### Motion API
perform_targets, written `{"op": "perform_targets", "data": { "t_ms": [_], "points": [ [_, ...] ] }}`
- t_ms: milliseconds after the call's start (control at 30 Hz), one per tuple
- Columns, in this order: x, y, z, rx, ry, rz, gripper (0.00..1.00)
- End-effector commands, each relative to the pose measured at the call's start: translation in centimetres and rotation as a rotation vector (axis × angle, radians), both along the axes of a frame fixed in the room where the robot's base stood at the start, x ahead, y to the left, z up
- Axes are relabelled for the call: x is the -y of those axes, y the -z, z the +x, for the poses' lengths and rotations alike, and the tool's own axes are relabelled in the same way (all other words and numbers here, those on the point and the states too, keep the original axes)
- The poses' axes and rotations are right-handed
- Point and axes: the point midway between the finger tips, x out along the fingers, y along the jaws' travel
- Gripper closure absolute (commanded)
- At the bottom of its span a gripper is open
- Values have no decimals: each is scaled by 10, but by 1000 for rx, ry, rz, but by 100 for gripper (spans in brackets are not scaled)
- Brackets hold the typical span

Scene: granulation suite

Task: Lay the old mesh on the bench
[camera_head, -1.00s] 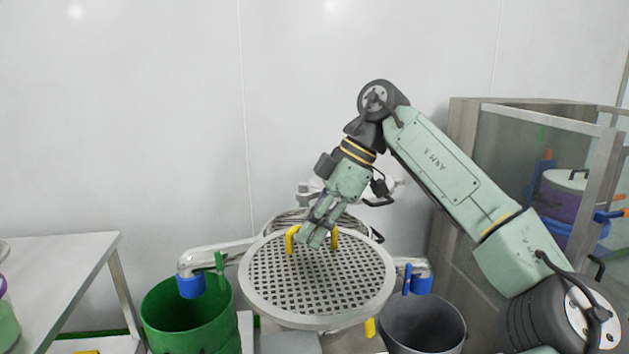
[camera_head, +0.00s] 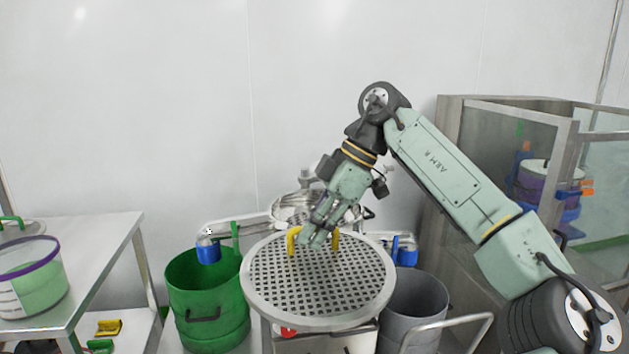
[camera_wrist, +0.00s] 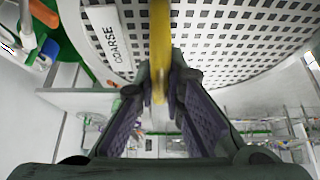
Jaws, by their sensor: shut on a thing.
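The mesh (camera_head: 318,284) is a round grey perforated disc with a pale rim and a yellow handle (camera_head: 293,241). My gripper (camera_head: 318,238) is shut on the handle and holds the mesh in the air, roughly level. In the wrist view the yellow handle (camera_wrist: 159,50) runs between my two fingers (camera_wrist: 160,100), and a label on the mesh (camera_wrist: 109,42) reads "COARSE". A metal bench (camera_head: 112,240) stands at the left, apart from the mesh. A clear tub with green contents and a purple rim (camera_head: 32,285) stands on its near left part.
A green bin (camera_head: 207,295) stands between bench and mesh, with a blue-ended spout (camera_head: 208,250) above it. A grey bin (camera_head: 415,305) stands right of the mesh. The round machine (camera_head: 300,205) is behind it. A glass-sided cabinet (camera_head: 490,150) is at the right. The bench's far right part looks clear.

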Motion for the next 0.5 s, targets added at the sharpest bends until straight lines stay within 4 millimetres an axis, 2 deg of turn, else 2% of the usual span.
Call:
{"op": "perform_targets", "data": {
  "t_ms": [33, 167, 267, 367, 467, 500],
  "points": [
    [9, 14, 4, -6, 23, 2, 100],
    [25, 41, 14, -6, 73, 4, 100],
    [41, 69, 22, -7, 121, 4, 100],
    [61, 105, 29, -7, 180, 5, 100],
    [84, 152, 35, -9, 249, 7, 100],
    [93, 173, 37, -9, 280, 9, 100]
  ]
}}
